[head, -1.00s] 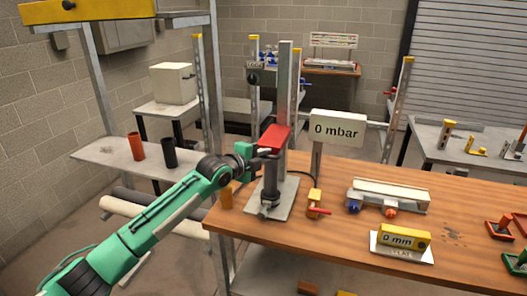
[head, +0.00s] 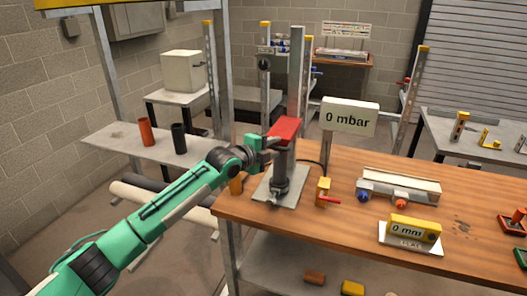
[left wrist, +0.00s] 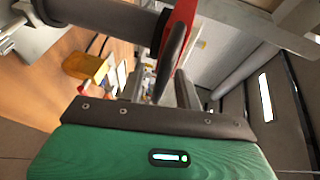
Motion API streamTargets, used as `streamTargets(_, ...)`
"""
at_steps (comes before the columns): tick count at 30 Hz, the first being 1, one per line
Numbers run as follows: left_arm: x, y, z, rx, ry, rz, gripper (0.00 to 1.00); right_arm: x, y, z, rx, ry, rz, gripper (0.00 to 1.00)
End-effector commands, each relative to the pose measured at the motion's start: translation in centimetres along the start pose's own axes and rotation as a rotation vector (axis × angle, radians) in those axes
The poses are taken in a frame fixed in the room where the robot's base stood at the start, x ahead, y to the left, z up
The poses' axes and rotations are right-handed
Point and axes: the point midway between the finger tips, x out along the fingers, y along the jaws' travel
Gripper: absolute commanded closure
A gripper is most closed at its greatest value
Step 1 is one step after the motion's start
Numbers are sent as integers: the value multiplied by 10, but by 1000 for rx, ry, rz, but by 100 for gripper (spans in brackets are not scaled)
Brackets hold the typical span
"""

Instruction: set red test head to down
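The red test head (head: 285,130) is a flat red piece beside a grey upright post. It sits above a dark cylinder on a metal base plate (head: 263,194) on the wooden bench. My left gripper (head: 272,147) is at its left side, close under its near edge. In the left wrist view, the red test head (left wrist: 184,18) shows at the top behind one dark finger. The fingers of my left gripper (left wrist: 176,75) look apart with a narrow gap. I cannot tell whether they touch the head. My right gripper is not in view.
A sign reading 0 mbar (head: 350,118) stands behind the test stand. A yellow valve with a red lever (head: 323,192) is just right of the base. A white manifold (head: 398,185) and a 0 mm gauge (head: 414,228) lie further right. The bench's left edge is close.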

Motion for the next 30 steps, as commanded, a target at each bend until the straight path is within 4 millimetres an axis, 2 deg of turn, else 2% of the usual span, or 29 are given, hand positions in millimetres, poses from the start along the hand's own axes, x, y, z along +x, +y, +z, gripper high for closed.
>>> streamTargets(5, -18, 2, 1, 1, 0, 0, 66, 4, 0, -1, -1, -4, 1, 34)
streamTargets(13, -69, 3, 2, 2, -1, 0, 66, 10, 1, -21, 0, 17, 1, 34)
streamTargets(21, -116, 2, 1, 2, -1, 0, 66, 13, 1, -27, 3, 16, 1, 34)
streamTargets(25, -129, 2, 1, 0, -1, 1, 66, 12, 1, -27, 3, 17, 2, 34)
streamTargets(30, -136, 1, 1, 0, -1, 2, 66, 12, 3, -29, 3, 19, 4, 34)
